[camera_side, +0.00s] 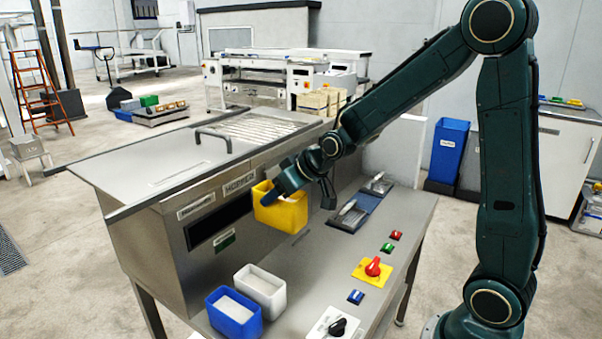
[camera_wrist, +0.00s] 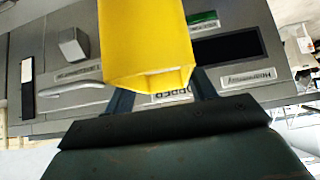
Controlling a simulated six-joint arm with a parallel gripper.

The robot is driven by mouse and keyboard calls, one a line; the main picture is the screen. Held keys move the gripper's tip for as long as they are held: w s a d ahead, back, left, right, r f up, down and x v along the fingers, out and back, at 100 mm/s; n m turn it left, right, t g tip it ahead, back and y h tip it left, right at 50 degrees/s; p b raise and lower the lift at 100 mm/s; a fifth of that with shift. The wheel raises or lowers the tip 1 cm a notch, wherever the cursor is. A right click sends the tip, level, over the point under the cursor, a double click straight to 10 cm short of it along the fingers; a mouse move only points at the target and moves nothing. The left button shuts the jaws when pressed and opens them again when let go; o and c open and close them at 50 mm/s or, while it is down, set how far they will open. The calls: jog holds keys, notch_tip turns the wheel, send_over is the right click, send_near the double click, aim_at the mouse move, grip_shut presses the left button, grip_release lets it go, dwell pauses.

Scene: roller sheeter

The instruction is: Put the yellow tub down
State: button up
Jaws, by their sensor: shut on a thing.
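The yellow tub (camera_side: 279,211) is in my gripper (camera_side: 288,190), in front of the steel hopper's face in the side view. The gripper is shut on it, and its fingers hide part of the rim. The tub looks about upright and seems to be held above the steel work shelf (camera_side: 311,264); the gap under it is hard to judge. In the wrist view the tub (camera_wrist: 147,45) fills the upper middle, between the two fingers of my gripper (camera_wrist: 160,85). Its inside is not clearly visible.
A white tub (camera_side: 261,291) and a blue tub (camera_side: 233,312) stand at the shelf's near left end. A red knob on a yellow plate (camera_side: 372,268), small buttons and a black knob (camera_side: 337,327) line the front edge. A dark blue tray (camera_side: 356,210) lies further back.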

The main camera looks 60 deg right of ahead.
notch_tip(320, 180, down, 16)
jog(key=w+d, duration=0.2)
dwell(1.4)
jog(key=shift+f, duration=0.1)
jog(key=shift+f, duration=1.7)
jog(key=shift+f, duration=0.15)
jog(key=o, duration=1.2)
jog(key=shift+r, duration=0.2)
